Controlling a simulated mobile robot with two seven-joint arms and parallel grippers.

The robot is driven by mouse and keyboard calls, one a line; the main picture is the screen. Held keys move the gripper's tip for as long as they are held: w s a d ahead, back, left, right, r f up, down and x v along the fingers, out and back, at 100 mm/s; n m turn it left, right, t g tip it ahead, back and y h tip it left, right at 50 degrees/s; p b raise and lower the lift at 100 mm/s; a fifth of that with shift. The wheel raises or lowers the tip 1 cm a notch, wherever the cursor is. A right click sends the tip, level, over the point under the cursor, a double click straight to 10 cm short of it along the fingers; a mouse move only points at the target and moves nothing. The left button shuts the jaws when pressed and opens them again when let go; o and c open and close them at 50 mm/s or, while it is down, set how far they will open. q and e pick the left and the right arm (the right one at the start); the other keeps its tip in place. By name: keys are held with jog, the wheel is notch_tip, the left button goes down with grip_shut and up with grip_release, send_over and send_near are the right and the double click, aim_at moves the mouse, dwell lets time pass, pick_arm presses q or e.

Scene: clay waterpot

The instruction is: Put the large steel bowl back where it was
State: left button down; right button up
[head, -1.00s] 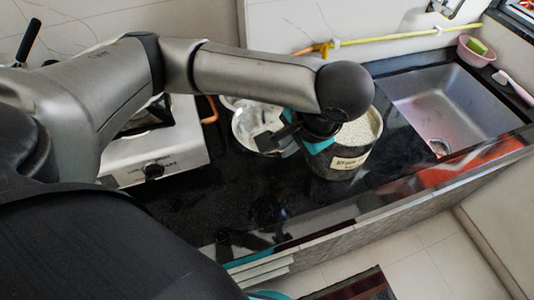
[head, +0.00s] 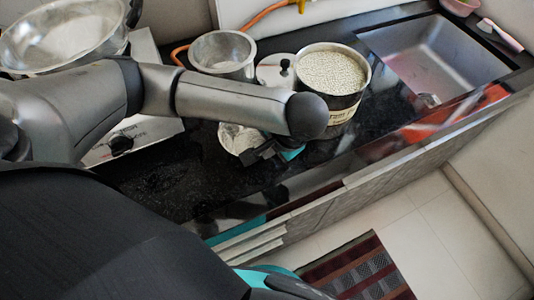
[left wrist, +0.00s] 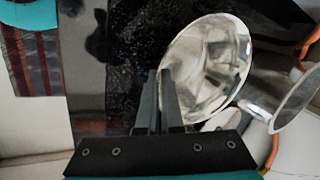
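A shiny steel bowl (head: 232,138) hangs tilted over the black counter (head: 165,190), left of my left gripper (head: 272,152). The arm and gripper hide part of it. In the left wrist view the bowl (left wrist: 210,65) has its rim at the fingers of my left gripper (left wrist: 160,78). The fingers are close together and look shut on the rim. A wider steel vessel (head: 60,35) sits over the stove at the upper left, partly out of frame. My right gripper cannot be made out.
A steel pot (head: 222,55) and a pale lid with a dark knob (head: 275,70) stand behind the bowl. A pot of pale grains (head: 340,95) stands to their right. The sink (head: 435,60) is farther right. The counter's front left is bare.

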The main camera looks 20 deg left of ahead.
pick_arm(q)
jog(key=shift+f, duration=0.8)
jog(key=c, duration=1.5)
grip_release()
jog(key=shift+f, duration=0.1)
jog(key=o, duration=0.4)
